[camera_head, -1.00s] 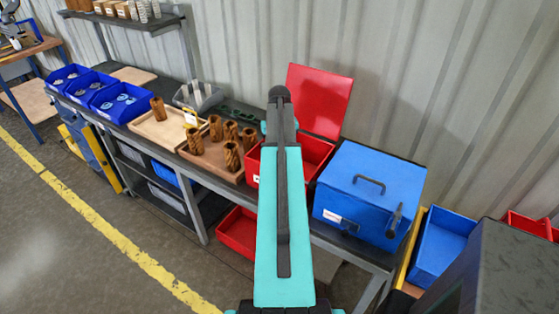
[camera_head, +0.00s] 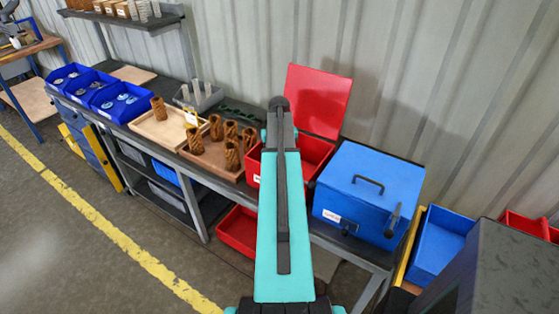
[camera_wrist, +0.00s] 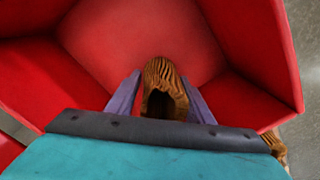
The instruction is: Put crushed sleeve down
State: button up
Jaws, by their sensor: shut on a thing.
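The crushed sleeve (camera_wrist: 163,88) is a brown pleated tube with a dented, uneven open end. In the wrist view my gripper (camera_wrist: 161,94) is shut on it, one finger on each side. The sleeve is over or inside a red bin, whose floor (camera_wrist: 125,38) fills the view behind it. I cannot tell whether the sleeve touches the bin floor. In the head view my arm hides the gripper and held sleeve. The red bin with its raised lid (camera_head: 318,100) shows on both sides of the arm, its inside (camera_head: 312,152) partly visible.
Several brown sleeves (camera_head: 231,155) stand on a wooden tray left of the red bin. A closed blue box (camera_head: 368,190) stands close on the right. Another red bin (camera_head: 238,231) sits below the bench.

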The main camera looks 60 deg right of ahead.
jog(key=shift+f, duration=0.15)
jog(key=o, duration=1.1)
jog(key=shift+r, duration=0.2)
jog(key=shift+r+b, duration=1.9)
jog(key=shift+r, duration=4.05)
jog(key=shift+w+a+r, duration=0.1)
